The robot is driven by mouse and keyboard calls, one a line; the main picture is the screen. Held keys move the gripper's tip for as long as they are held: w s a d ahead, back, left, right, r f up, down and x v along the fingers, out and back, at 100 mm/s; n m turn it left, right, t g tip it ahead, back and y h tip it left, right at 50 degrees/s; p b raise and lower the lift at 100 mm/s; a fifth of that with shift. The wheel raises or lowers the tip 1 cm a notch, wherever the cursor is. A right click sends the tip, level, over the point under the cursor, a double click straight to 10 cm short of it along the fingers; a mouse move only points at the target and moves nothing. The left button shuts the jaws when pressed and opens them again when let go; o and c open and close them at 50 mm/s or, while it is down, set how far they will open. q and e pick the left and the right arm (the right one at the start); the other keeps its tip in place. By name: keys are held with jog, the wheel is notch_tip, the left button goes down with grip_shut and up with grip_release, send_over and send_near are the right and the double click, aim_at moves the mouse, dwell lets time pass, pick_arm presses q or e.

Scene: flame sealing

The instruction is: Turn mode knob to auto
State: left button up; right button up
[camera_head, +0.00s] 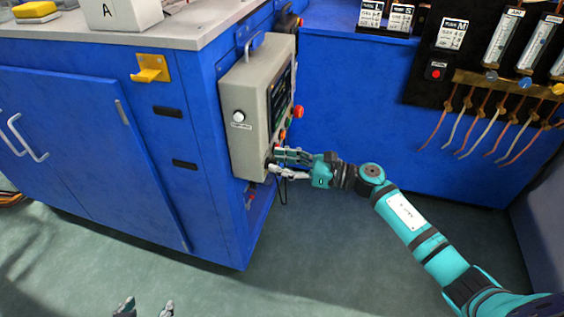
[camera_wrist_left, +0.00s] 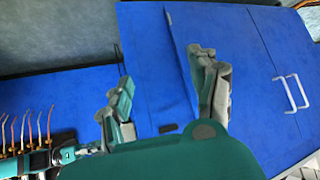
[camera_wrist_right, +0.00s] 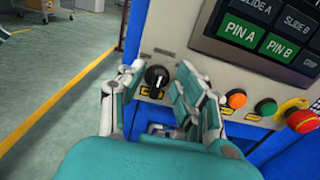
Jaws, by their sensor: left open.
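The black mode knob (camera_wrist_right: 157,77) with a light pointer mark sits low on the grey control box (camera_head: 243,85), in the right wrist view. My right gripper (camera_wrist_right: 158,78) is open, with one finger on each side of the knob; I cannot tell whether they touch it. In the head view the right gripper (camera_head: 276,163) is at the box's lower front edge, and the knob there is mostly hidden by the fingers. My left gripper (camera_head: 143,307) is open and empty at the bottom of the head view, far from the box.
Orange (camera_wrist_right: 236,99) and green (camera_wrist_right: 265,107) buttons and a red emergency stop (camera_wrist_right: 299,116) are right of the knob. A screen (camera_wrist_right: 262,30) is above. The box hangs on a blue cabinet (camera_head: 90,150). A dark gas panel (camera_head: 480,60) stands behind right. Floor in front is clear.

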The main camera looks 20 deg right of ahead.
pick_arm(q)
jog(key=shift+w+r, duration=0.1)
pick_arm(e)
grip_shut()
dwell(0.3)
pick_arm(q)
jog(key=s+a+f+g+p, duration=0.1)
jog(key=s+g, duration=0.1)
jog(key=s, duration=0.2)
jog(key=s+a+f+g+y+p, duration=0.1)
jog(key=s+a+f+g, duration=0.1)
jog(key=s, duration=0.3)
jog(key=shift+s+g+p, duration=0.3)
jog(key=shift+g+p, duration=0.05)
jog(key=shift+g, duration=0.35)
pick_arm(e)
jog(key=shift+w+d+f+m, duration=0.1)
jog(key=shift+w+m, duration=0.05)
jog(key=shift+m, duration=1.35)
jog(key=shift+w+d+f+m, duration=0.1)
jog(key=shift+m, duration=1.4)
jog(key=shift+w+d+m, duration=0.1)
jog(key=shift+w+m, duration=0.05)
jog(key=shift+m, duration=1.35)
grip_release()
